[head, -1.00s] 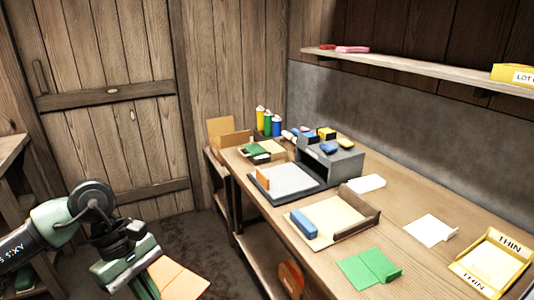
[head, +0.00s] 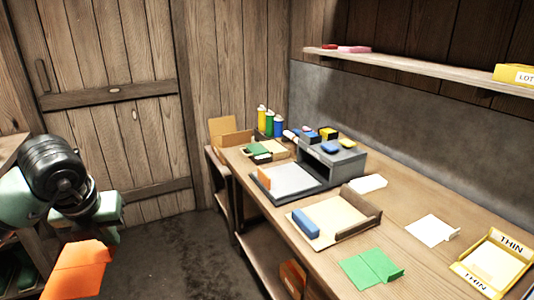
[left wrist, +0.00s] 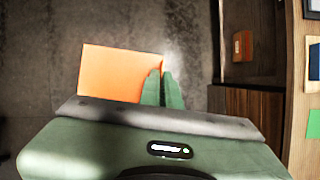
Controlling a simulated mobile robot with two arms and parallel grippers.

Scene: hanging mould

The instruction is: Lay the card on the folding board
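The orange card (head: 78,270) hangs from my left gripper (head: 88,232) at the lower left, over the floor and well apart from the bench. In the left wrist view the card (left wrist: 115,72) sticks out to the left of the green fingers (left wrist: 163,90), which are closed together at its edge. A tan board (head: 335,218) with low brown edges lies mid-bench, with a blue bar (head: 305,223) at its left side. It looks like the folding board, but I cannot be sure. My right gripper is not in view.
On the bench (head: 395,222) lie a green folded card (head: 370,268), a white card (head: 430,230), a yellow THIN tray (head: 495,262) and a dark-framed pale board (head: 290,180). A grey box (head: 332,165) stands behind. A shelf (head: 420,68) overhangs the back. Floor left of the bench is clear.

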